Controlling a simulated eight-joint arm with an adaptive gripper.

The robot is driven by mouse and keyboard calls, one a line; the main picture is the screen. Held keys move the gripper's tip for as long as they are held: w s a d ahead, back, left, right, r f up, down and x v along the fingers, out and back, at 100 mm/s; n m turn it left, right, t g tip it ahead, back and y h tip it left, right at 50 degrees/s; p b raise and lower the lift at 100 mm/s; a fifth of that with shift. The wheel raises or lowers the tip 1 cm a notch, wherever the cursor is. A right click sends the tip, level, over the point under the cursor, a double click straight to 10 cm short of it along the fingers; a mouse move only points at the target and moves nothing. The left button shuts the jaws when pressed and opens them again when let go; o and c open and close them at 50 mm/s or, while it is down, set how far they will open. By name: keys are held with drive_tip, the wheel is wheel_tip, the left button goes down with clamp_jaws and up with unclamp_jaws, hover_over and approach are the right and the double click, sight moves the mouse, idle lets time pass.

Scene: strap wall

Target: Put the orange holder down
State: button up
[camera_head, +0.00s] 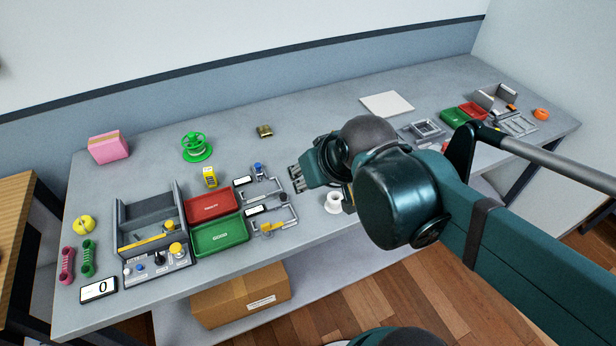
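A small round orange object (540,113) rests on the grey table (350,118) near its far right end. It may be the orange holder, but it is too small to be sure. A smaller orange piece (511,107) lies just left of it. My gripper (296,179) is over the middle of the table, pointing left, far from both. Its grey fingers show, but their opening is unclear. I see no orange thing at the fingers; my wrist and arm hide part of the table behind them.
Left of my gripper are metal clamp fixtures (272,226), a red tray (211,206) and a green tray (220,236). A white cup (333,202) stands close below my gripper. A white flat sheet (386,104) lies at the back. The back middle is mostly clear.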

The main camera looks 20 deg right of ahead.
drive_tip(key=shift+s+a+r, duration=0.2)
drive_tip(key=shift+s, duration=0.35)
drive_tip(key=shift+s+a+r, duration=0.15)
drive_tip(key=shift+s, duration=0.4)
